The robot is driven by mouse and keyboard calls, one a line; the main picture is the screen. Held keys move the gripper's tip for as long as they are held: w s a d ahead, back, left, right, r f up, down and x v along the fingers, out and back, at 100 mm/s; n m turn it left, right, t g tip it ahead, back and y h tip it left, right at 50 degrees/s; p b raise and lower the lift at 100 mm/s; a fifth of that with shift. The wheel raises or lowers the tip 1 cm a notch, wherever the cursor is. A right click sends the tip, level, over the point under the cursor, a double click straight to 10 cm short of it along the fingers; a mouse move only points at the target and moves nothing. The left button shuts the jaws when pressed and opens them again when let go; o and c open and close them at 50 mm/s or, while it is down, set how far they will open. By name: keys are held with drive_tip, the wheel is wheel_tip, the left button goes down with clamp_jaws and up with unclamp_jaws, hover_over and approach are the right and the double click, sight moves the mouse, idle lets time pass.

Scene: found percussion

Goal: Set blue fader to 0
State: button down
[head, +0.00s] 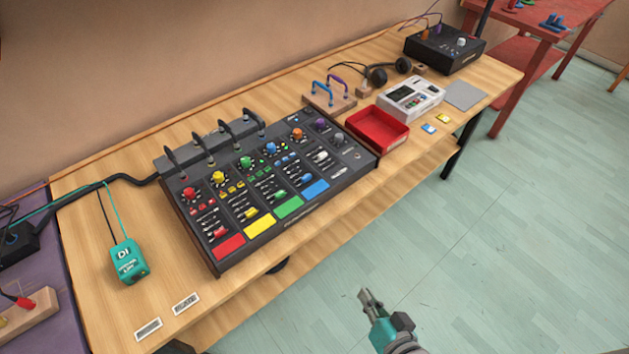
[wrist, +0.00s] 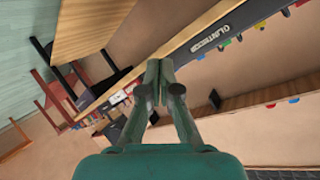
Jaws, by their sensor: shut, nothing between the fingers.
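The mixer (head: 372,165) is a black console on the wooden table in the head view, with coloured channels. Its blue channel has a blue knob (head: 270,147) at the back and a blue pad (head: 315,189) at the front. The small blue fader lies in the strip between them; its exact setting is too small to read. My gripper (head: 366,297) is shut and empty, over the floor in front of the table, well apart from the mixer. Its closed fingers (wrist: 158,82) also show in the wrist view, where the mixer's front edge is seen tilted and the blue fader cannot be made out.
A red tray (head: 378,142), a white device (head: 411,98) and headphones (head: 390,72) are right of the mixer. Dark upright stalks (head: 206,143) rise along its back edge. A teal DI box (head: 128,262) sits at left. The floor before the table is clear.

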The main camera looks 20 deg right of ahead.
sight(296, 170)
drive_tip(key=w+d+r+m+g+y, duration=0.15)
drive_tip(key=w+r+m, duration=0.35)
drive_tip(key=w, duration=0.5)
drive_tip(key=w+d+r+m+g+y, duration=0.1)
drive_tip(key=w+r+m+g+y, duration=0.1)
drive_tip(key=w+r, duration=0.6)
drive_tip(key=x, duration=0.7)
drive_tip(key=d+x, duration=0.1)
drive_tip(key=x, duration=0.3)
drive_tip(key=shift+w+a+f, duration=0.1)
drive_tip(key=shift+w+f, duration=0.15)
drive_tip(key=shift+f, duration=0.15)
drive_tip(key=shift+w+a+r, duration=0.1)
drive_tip(key=shift+w+a, duration=0.05)
drive_tip(key=shift+w, duration=0.4)
drive_tip(key=shift+w+a, duration=0.2)
drive_tip(key=shift+w, duration=0.4)
drive_tip(key=shift+w+a, duration=0.2)
drive_tip(key=shift+w, duration=0.45)
drive_tip(key=w, duration=0.1)
drive_tip(key=w+a, duration=0.1)
drive_tip(key=w, duration=0.3)
drive_tip(key=shift+a, duration=0.3)
drive_tip(key=shift+s, duration=0.1)
